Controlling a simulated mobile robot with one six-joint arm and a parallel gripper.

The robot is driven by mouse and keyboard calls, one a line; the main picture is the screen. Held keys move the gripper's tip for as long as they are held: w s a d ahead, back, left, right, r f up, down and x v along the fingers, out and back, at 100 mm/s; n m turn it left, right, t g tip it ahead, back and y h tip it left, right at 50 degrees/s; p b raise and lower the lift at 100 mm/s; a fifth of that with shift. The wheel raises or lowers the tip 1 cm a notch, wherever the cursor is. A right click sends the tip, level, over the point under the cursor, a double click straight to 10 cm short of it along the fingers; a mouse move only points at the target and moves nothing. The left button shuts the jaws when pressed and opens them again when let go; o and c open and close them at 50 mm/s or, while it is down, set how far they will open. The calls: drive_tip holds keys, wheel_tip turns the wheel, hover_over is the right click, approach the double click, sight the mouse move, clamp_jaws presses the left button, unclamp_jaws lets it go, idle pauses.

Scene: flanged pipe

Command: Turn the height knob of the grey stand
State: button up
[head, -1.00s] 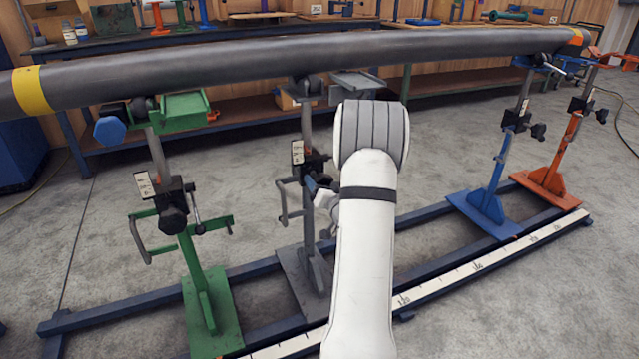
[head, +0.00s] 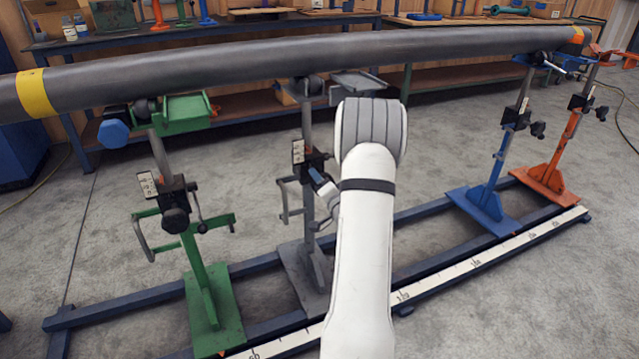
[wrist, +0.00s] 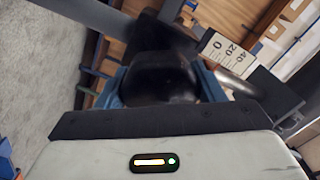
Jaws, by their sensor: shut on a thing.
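The grey stand (head: 308,128) stands under the pipe (head: 300,62), its base plate on the blue rails. Its scale plate (wrist: 228,52) with numbers shows in the wrist view and also in the head view (head: 298,151). The black height knob (wrist: 160,78) fills the middle of the wrist view, with blue finger parts of my gripper (wrist: 162,84) on both sides of it. My gripper is shut on the knob. In the head view my white arm hides part of the stand, and the gripper (head: 322,184) shows only as a small bluish part beside the post.
A green stand (head: 205,290) is at left; a blue stand (head: 487,200) and an orange stand (head: 556,165) are at right. A white ruler strip (head: 470,262) runs along the front rail. Workbenches stand behind. Open floor lies at the right front.

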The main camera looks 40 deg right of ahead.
drive_tip(key=shift+d+r, duration=0.1)
drive_tip(key=shift+r, duration=0.05)
drive_tip(key=o, duration=1)
drive_tip(key=shift+s, duration=0.1)
drive_tip(key=p+v, duration=0.1)
drive_tip(key=v, duration=0.6)
drive_tip(key=shift+s+a+p, duration=0.2)
drive_tip(key=shift+s+p, duration=0.1)
drive_tip(key=shift+p, duration=0.1)
